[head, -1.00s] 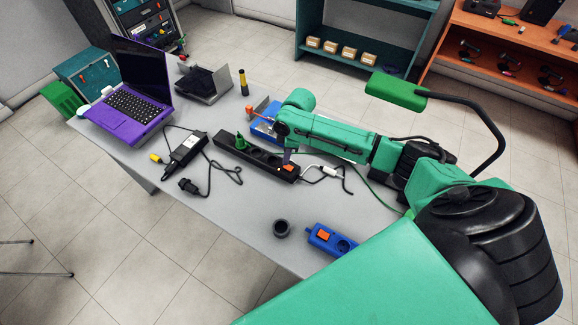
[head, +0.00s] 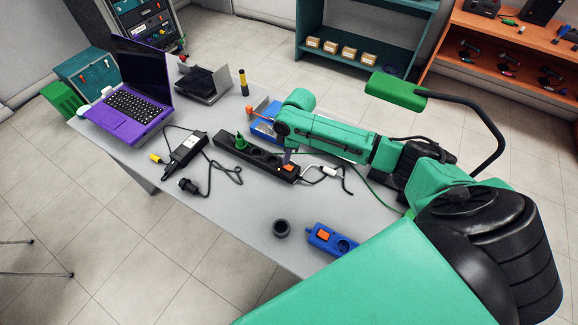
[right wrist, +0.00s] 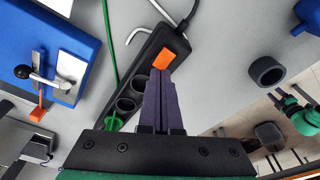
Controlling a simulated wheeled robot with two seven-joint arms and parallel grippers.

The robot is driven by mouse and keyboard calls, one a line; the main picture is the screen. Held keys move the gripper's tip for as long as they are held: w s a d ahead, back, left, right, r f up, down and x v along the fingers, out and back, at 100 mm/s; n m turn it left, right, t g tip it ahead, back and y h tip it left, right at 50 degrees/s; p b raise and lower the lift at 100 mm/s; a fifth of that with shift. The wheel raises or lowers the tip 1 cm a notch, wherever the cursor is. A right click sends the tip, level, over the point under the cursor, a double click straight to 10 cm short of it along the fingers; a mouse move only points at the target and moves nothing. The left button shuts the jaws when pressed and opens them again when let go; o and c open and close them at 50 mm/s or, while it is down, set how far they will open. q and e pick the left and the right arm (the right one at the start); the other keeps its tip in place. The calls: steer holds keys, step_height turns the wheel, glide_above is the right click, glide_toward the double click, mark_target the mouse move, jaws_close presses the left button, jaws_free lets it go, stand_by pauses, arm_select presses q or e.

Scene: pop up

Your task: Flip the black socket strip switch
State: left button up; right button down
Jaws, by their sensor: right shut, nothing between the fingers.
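The black socket strip (head: 255,158) lies on the grey table with a green plug (head: 241,142) in its far-left socket. Its orange switch (head: 289,168) is at the strip's near-right end. In the right wrist view the switch (right wrist: 164,64) shows just beyond my fingertips. My right gripper (head: 286,160) is shut and empty, pointing down at the switch end of the strip. In the right wrist view its fingers (right wrist: 160,82) lie over the strip beside the switch; I cannot tell whether they touch it. My left gripper is not in view.
A blue socket block (head: 331,239) with an orange switch and a dark ring (head: 281,228) lie near the front edge. A black power adapter (head: 186,150) with cables and a purple laptop (head: 131,103) are to the left. A blue clamp device (right wrist: 45,40) lies beyond the strip.

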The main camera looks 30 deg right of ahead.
steer(key=shift+f+b, duration=0.5)
steer(key=shift+f, duration=0.4)
stand_by(0.6)
step_height(320, 180, up, 7)
steer(key=p, duration=0.8)
steer(key=shift+r, duration=0.15)
